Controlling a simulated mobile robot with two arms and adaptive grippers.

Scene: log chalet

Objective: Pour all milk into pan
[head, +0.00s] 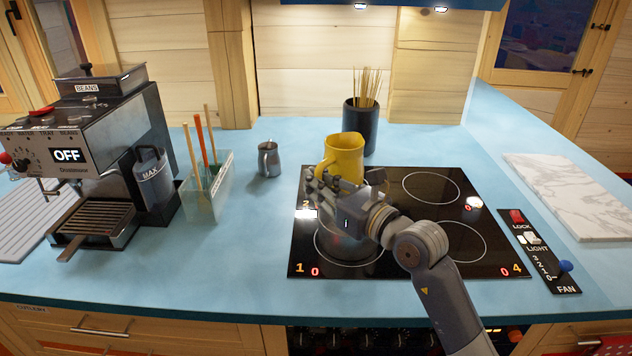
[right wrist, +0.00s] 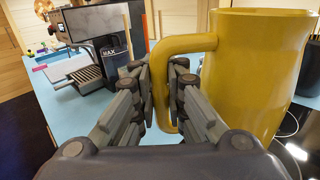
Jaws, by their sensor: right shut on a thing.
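A yellow jug (head: 345,156) is over the far left part of the black hob, roughly upright. My right gripper (head: 322,188) is shut on its handle. In the right wrist view the fingers of my right gripper (right wrist: 160,85) close around the handle from both sides, and the yellow jug (right wrist: 262,60) fills the right side. I cannot see inside the jug, so no milk shows. No pan can be made out clearly. A grey shape shows below my gripper over the front left ring, and I cannot tell whether it is a pan or a reflection. My left gripper is not in view.
The black hob (head: 468,222) has bare rings on the right. A small metal pitcher (head: 268,160) stands left of it. A dark holder with sticks (head: 360,126) is behind the jug. A utensil box (head: 208,190) and coffee machine (head: 90,150) stand left, a marble board (head: 580,195) right.

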